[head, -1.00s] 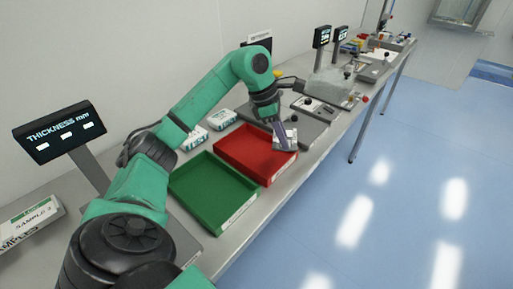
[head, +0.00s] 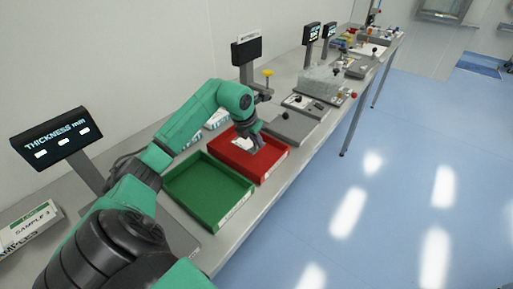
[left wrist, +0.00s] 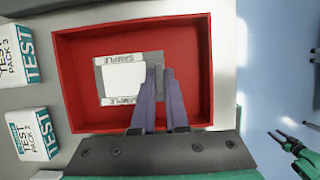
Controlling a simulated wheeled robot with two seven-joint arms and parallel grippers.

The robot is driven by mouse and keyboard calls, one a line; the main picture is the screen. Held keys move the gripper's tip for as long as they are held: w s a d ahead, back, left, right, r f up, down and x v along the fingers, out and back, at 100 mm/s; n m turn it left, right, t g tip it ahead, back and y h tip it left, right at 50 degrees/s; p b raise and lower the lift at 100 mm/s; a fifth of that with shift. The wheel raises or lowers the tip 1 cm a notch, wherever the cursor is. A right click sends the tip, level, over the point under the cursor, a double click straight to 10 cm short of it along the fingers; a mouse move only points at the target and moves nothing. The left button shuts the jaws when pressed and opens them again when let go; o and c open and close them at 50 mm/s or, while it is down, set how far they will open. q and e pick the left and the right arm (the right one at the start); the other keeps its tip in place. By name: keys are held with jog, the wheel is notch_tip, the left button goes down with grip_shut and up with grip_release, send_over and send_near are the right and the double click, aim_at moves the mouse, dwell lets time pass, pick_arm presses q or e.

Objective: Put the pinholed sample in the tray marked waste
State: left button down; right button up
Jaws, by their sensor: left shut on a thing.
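My left gripper (head: 258,146) is inside the outline of the red tray (head: 272,168), shut on a sample. The sample (left wrist: 124,80) is a flat grey piece with a white middle and "SAMPLE" printed along two edges. The fingers (left wrist: 159,84) grip its right edge in the left wrist view. I cannot tell whether it touches the tray floor. No pinhole can be made out. The red tray is otherwise empty. A green tray (head: 200,205) beside it is empty. The tray labels are too small to read. My right gripper (left wrist: 290,138) shows open and empty, away at the lower right.
White test packs (left wrist: 30,135) stand beside the red tray. A thickness display (head: 55,140) and a sample box (head: 30,225) are at the left. A grey plate device (head: 292,128) lies beyond the red tray. The blue floor at the right is clear.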

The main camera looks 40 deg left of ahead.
aim_at(255, 147)
pick_arm(q)
notch_tip(255, 147, down, 4)
jog(key=shift+r+p, duration=0.1)
jog(key=shift+p, duration=0.3)
jog(key=shift+f, duration=0.2)
jog(key=c, duration=0.9)
grip_release()
jog(key=shift+r, duration=0.1)
jog(key=shift+r, duration=0.1)
jog(key=b+v, duration=0.3)
jog(key=v, duration=0.9)
jog(key=shift+r, duration=0.1)
